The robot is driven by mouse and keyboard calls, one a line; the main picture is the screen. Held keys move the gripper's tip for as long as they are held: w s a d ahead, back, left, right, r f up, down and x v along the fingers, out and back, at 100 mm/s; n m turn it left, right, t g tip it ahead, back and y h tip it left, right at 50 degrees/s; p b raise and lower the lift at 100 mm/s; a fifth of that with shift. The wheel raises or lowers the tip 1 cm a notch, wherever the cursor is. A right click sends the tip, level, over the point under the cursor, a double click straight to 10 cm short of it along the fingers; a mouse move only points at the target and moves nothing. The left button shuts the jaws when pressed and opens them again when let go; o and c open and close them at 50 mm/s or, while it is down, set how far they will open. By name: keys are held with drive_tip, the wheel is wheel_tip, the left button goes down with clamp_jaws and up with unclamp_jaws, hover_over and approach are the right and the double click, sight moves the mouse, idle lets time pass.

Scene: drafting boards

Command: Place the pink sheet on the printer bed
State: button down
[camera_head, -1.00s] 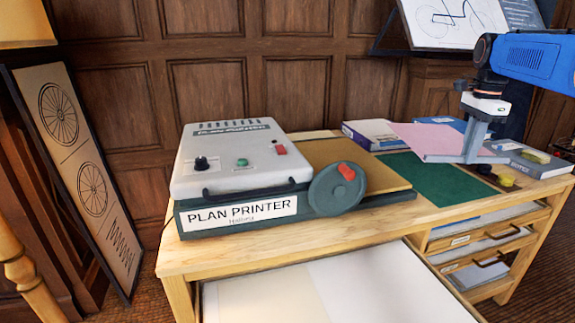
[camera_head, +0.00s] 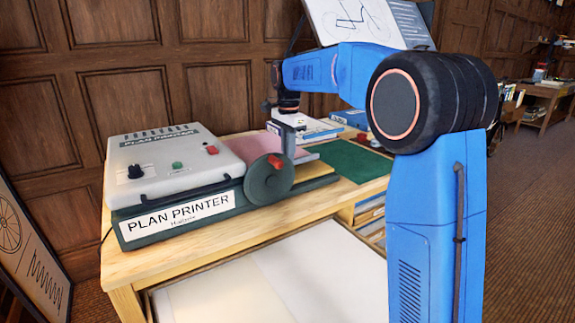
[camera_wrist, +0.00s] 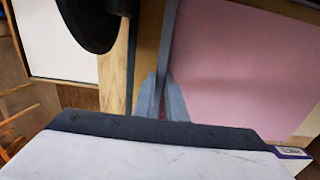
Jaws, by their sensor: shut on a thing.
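The pink sheet (camera_head: 241,149) lies level over the tan printer bed (camera_head: 318,180), just right of the plan printer's pale housing (camera_head: 172,163). My gripper (camera_head: 288,150) is shut on the sheet's near right edge area, behind the printer's dark round wheel (camera_head: 269,181). In the wrist view, the fingers (camera_wrist: 162,98) point down at the sheet's left edge, and the pink sheet (camera_wrist: 245,70) spreads to the right. A tan strip of the bed (camera_wrist: 150,45) shows left of the fingers. I cannot tell whether the sheet touches the bed. The wheel hides part of both.
A green mat (camera_head: 350,160) lies on the desk right of the printer. An open drawer (camera_head: 285,285) with pale sheets juts out below the desk front. A tilted drawing board (camera_head: 365,20) stands behind.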

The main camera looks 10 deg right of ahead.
drive_tip(key=shift+d+f, duration=0.1)
drive_tip(key=shift+f, duration=1.35)
drive_tip(key=c, duration=1.8)
unclamp_jaws()
drive_tip(key=shift+f, duration=0.1)
wheel_tip(320, 180, up, 12)
